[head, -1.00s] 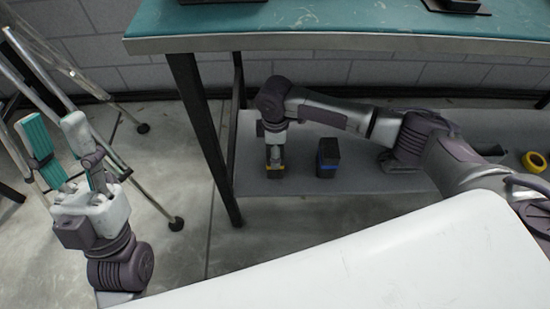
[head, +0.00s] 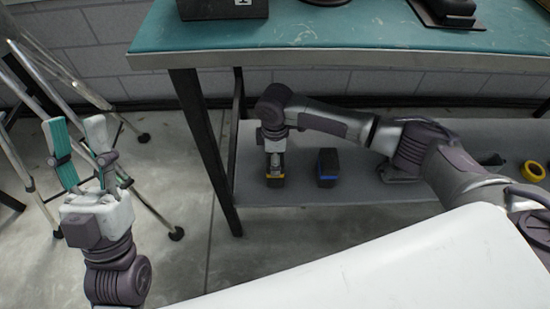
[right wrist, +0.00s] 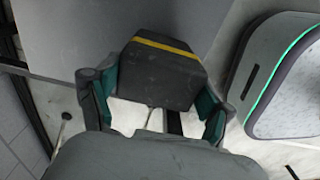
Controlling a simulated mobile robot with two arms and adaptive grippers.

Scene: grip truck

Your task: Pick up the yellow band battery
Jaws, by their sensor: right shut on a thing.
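The yellow band battery (head: 275,181) is a dark block with a yellow stripe, at the left part of the low grey shelf under the bench. My right gripper (head: 273,158) points down and is shut on it. In the right wrist view the battery (right wrist: 158,75) sits between the two green-padded fingers, its yellow stripe at the far end. I cannot tell whether it touches the shelf or is slightly raised. My left gripper (head: 74,124) is open and empty at the left, pointing up, away from the bench.
A blue band battery (head: 328,168) stands on the shelf (head: 300,208) just right of the held one. A yellow tape roll (head: 533,171) lies at the far right. The green bench top (head: 330,28) is above my right arm, its dark leg (head: 205,150) left of the gripper. A ladder (head: 45,85) stands left.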

